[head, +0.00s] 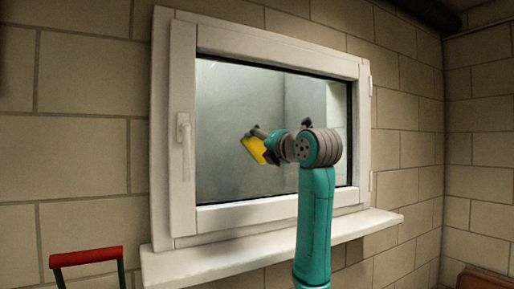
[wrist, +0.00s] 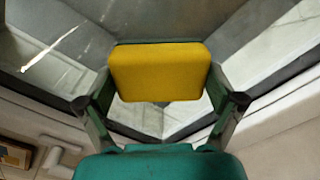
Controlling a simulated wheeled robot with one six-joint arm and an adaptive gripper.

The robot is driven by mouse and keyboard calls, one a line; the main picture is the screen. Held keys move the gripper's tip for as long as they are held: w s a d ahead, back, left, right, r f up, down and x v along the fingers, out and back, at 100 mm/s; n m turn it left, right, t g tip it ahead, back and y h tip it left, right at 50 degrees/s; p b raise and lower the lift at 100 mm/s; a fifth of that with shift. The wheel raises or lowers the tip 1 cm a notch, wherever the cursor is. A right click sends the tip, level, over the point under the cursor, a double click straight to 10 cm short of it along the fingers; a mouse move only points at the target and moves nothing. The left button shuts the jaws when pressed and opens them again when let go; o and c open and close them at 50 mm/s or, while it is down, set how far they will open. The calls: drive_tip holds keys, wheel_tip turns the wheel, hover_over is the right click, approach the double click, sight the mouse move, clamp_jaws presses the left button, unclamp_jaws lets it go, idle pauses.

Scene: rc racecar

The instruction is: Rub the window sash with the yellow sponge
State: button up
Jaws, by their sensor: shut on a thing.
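The window sash (head: 182,120) is a white frame around a dusty grey glass pane, set in the block wall and shut. The yellow sponge (head: 254,150) is in front of the glass, left of the pane's middle. It also shows large in the wrist view (wrist: 160,72). My gripper (head: 258,139) is shut on the sponge, with one finger at each side of it. In the wrist view the sponge's far edge lies against or close to the glass; I cannot tell if it touches. My arm hides part of the lower right pane.
A white sill (head: 220,262) juts out below the window. A white handle (head: 183,142) sticks out from the sash's left side. A red-topped handle (head: 86,257) stands at the lower left. A brown object (head: 485,279) is at the lower right corner.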

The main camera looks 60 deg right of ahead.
drive_tip(key=s+d, duration=0.4)
drive_tip(key=d, duration=0.2)
drive_tip(key=shift+d, duration=0.4)
idle(0.4)
drive_tip(key=shift+s, duration=0.1)
drive_tip(key=shift+v, duration=1.35)
drive_tip(key=shift+a, duration=0.1)
